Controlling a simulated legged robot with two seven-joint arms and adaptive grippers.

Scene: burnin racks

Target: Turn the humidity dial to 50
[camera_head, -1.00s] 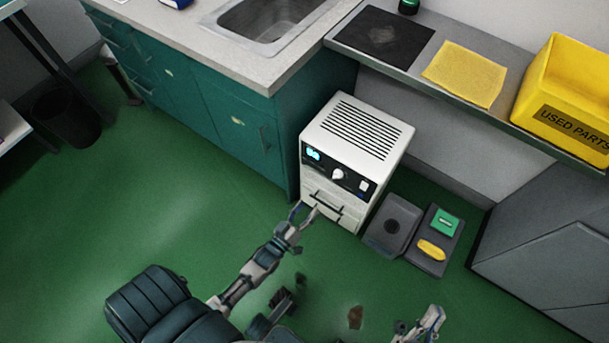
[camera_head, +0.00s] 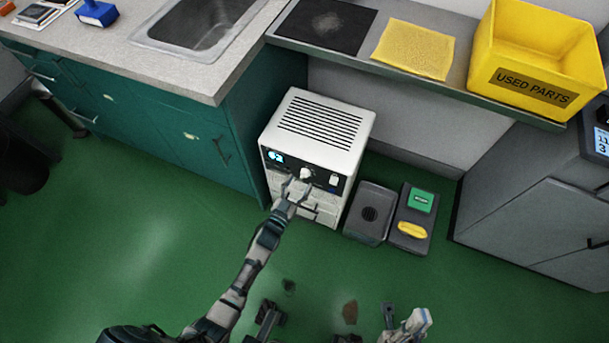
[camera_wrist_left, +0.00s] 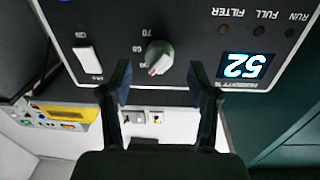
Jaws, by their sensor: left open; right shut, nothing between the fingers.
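The humidity dial (camera_head: 306,174) is a pale round knob on the dark front panel of a white dehumidifier (camera_head: 327,124). In the left wrist view, which is upside down, the dial (camera_wrist_left: 158,57) lies just beyond and between my left fingertips, apparently untouched. Marks 60 and 70 show beside it. The lit display (camera_wrist_left: 246,66) reads 52, labelled humidity. My left gripper (camera_head: 289,187) is open in front of the panel, and its two dark fingers show in the wrist view (camera_wrist_left: 161,80). My right gripper (camera_head: 415,322) is shut and empty, low over the floor.
A white rocker switch (camera_wrist_left: 88,60) sits beside the dial. Right of the dehumidifier stand a grey bin (camera_head: 371,213) and a dark tray (camera_head: 402,238) with green and yellow items. A teal cabinet (camera_head: 160,130) stands close on the left. The green floor in front is mostly open.

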